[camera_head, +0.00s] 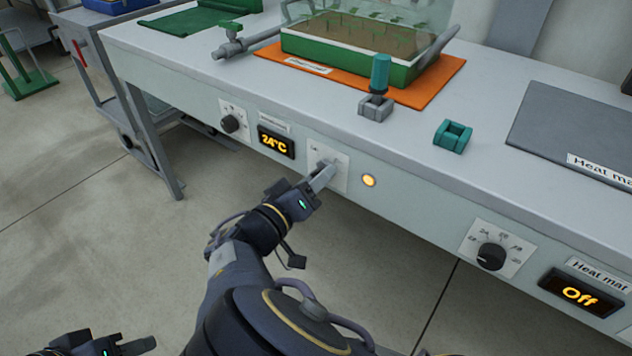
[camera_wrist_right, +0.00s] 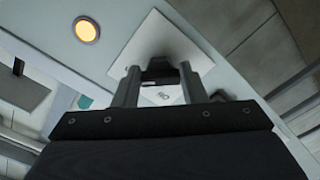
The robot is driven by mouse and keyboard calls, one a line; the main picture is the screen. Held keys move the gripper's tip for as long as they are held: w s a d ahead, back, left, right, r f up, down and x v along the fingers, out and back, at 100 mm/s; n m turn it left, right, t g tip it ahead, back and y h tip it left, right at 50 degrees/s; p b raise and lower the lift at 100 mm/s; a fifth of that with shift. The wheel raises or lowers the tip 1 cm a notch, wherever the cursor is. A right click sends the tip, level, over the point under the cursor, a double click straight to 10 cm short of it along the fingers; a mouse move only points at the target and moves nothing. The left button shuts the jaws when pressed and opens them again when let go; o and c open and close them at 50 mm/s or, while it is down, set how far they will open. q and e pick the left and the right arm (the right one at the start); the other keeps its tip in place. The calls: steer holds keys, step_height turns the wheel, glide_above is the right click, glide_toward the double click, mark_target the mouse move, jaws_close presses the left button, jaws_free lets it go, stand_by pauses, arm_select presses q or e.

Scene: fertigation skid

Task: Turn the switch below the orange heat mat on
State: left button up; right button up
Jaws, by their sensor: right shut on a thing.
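The orange heat mat (camera_head: 275,57) lies on the bench with a green planted tray (camera_head: 310,50) on it. Below it, on the bench's front panel, is a pale switch plate (camera_head: 340,180), also seen in the right wrist view (camera_wrist_right: 150,35). My right gripper (camera_head: 325,172) reaches the plate and is shut on the switch; its fingers (camera_wrist_right: 158,76) largely hide the switch. The round indicator (camera_head: 369,181) beside the plate glows yellow, in the wrist view too (camera_wrist_right: 87,29). My left gripper (camera_head: 138,346) is at the bottom left, away from the bench; its jaw opening is unclear.
A knob (camera_head: 230,124) and a lit 24°C display (camera_head: 276,143) are left of the switch. Another knob (camera_head: 491,257) and a display reading Off (camera_head: 580,294) are at right, below a dark grey mat (camera_head: 575,125). A teal-handled tool (camera_head: 380,75) stands in a grey holder.

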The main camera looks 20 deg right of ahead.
stand_by(0.3)
steer(key=o, duration=1)
steer(key=p+v, duration=0.2)
steer(key=v, duration=0.6)
steer(key=shift+d, duration=0.15)
